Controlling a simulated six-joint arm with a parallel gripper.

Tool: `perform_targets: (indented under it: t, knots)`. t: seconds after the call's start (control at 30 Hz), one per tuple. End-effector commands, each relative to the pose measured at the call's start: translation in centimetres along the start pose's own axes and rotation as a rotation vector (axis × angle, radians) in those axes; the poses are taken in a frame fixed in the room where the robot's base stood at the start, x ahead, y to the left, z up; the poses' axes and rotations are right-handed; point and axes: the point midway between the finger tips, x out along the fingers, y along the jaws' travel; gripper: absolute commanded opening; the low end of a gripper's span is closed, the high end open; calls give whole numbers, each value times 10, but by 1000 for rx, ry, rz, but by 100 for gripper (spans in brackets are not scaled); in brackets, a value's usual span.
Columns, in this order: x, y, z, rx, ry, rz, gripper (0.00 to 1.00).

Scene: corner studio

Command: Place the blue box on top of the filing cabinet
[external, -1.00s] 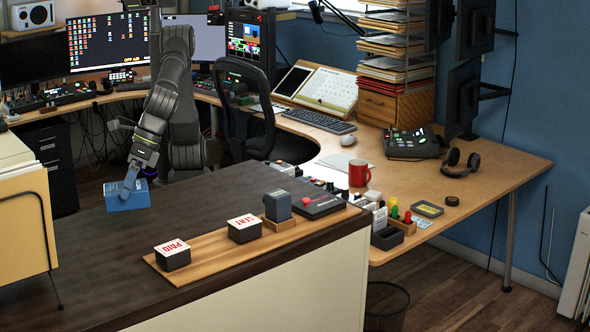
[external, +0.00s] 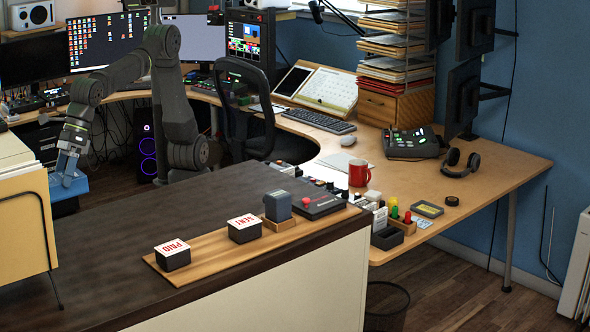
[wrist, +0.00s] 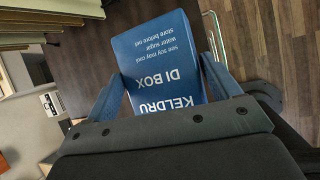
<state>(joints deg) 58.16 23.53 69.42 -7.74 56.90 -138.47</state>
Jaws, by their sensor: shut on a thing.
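My gripper (external: 70,163) is shut on the blue box (external: 72,188) and holds it from above at the left of the external view. In the wrist view the blue box (wrist: 160,60), with white lettering, sits between the two blue fingers of my gripper (wrist: 163,88). The black filing cabinet (external: 42,138) is at the left under the desk, partly hidden by my gripper and the box. In the external view the box overlaps the cabinet's lower part; I cannot tell the gap between them.
A desk with monitors is behind.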

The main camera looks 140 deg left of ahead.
Motion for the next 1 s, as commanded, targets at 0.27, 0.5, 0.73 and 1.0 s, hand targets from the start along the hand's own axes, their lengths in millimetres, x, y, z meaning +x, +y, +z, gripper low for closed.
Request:
perform_targets:
  t: [0.27,0.5,0.73,1.0]
  knots:
    - [38,51,-34,-3,1,1,35]
    - [52,68,-45,1,-2,1,35]
    - [73,62,-57,2,1,-1,35]
    - [86,59,-63,2,-2,2,35]
